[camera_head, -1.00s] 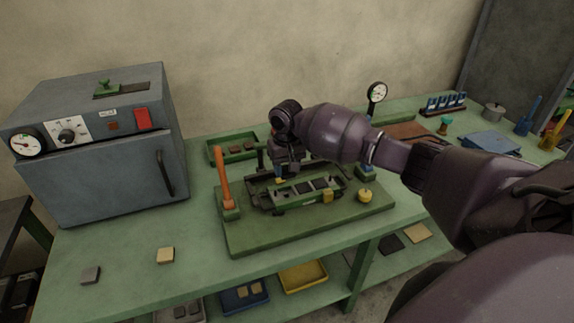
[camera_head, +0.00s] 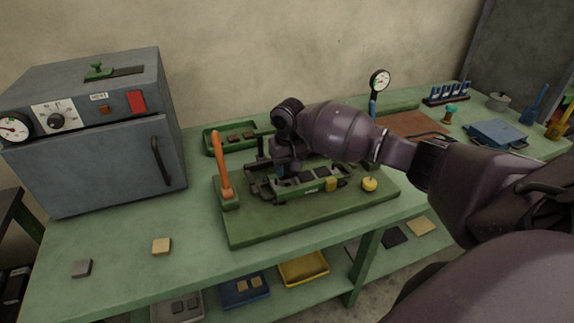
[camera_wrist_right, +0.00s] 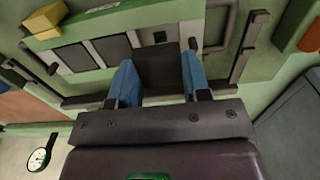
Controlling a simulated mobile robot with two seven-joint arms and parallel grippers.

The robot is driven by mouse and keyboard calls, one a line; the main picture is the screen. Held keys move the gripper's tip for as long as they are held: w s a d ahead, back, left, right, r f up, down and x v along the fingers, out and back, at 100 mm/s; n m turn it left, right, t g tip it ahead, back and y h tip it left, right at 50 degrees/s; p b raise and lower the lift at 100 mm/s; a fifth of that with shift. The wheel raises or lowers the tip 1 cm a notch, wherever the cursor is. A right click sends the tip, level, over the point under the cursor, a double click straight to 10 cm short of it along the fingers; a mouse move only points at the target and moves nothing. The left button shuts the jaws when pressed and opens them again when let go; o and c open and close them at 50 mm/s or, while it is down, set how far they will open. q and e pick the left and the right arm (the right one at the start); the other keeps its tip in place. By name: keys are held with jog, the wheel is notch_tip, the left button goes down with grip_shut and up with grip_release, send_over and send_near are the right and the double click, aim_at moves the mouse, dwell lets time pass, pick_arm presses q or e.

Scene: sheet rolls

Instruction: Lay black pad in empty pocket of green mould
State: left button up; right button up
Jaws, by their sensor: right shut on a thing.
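The green mould (camera_head: 300,192) lies on the green base plate in the middle of the bench. It also shows in the right wrist view (camera_wrist_right: 98,72), where two of its pockets hold dark pads (camera_wrist_right: 115,47). My right gripper (camera_head: 281,170) is over the left part of the mould. Its blue fingertips (camera_wrist_right: 158,76) are shut on the black pad (camera_wrist_right: 157,62), which appears at the pocket beside the two filled ones. I cannot tell whether the pad touches the pocket floor. My left gripper is not in view.
A grey oven (camera_head: 95,165) fills the left. A green tray (camera_head: 213,150) stands behind. The bench front holds a beige pad (camera_head: 162,246) and a grey pad (camera_head: 82,268).

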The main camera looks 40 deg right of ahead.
jog(key=shift+f+b, duration=0.45)
jog(key=shift+f, duration=1.25)
jog(key=shift+f, duration=0.1)
